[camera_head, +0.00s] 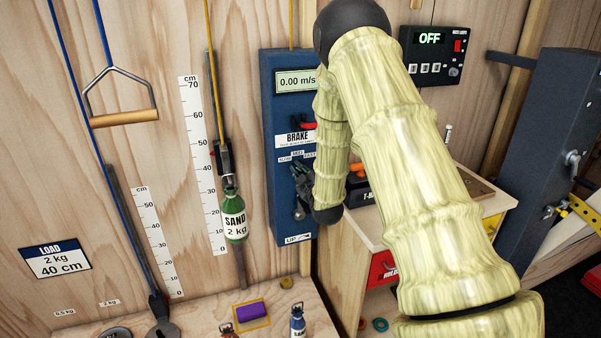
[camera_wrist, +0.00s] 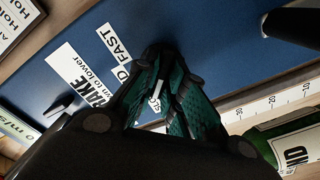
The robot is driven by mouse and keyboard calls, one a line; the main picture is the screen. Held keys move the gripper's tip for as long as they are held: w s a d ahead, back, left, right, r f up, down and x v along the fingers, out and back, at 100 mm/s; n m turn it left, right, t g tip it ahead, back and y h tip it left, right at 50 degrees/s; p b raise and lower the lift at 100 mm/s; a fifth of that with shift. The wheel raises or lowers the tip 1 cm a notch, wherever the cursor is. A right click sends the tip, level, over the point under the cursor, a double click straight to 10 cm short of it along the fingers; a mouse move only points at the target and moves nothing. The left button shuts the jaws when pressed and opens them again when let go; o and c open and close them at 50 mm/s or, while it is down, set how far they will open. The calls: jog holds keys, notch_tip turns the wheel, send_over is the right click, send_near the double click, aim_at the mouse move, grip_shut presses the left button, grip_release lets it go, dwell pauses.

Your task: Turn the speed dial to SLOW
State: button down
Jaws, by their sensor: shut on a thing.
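The tall blue control panel (camera_head: 268,190) stands upright on the wooden wall in the head view. It carries a display reading 0.00 m/s (camera_head: 296,82), a BRAKE label with a red lever (camera_head: 306,125), and a small row of speed labels, MED and FAST among them. My gripper (camera_head: 301,176) is at the panel just below these labels, shut on the speed dial. In the wrist view my gripper (camera_wrist: 160,85) has its teal-padded fingers closed around the dial, hiding most of it. A white pointer mark (camera_wrist: 157,91) shows between the fingers. The dial's exact setting is unclear.
A green SAND 2 kg bottle (camera_head: 234,216) hangs left of the panel beside a scale (camera_head: 203,160). A wooden-handled pull bar (camera_head: 124,117) hangs farther left. My arm crosses the view from the right. A black box reading OFF (camera_head: 436,56) is at upper right.

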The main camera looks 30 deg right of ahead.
jog(key=c, duration=1.5)
grip_release()
jog(key=shift+s, duration=0.1)
jog(key=v, duration=1.1)
jog(key=shift+s, duration=0.4)
jog(key=shift+a+f, duration=0.1)
jog(key=shift+a, duration=0.05)
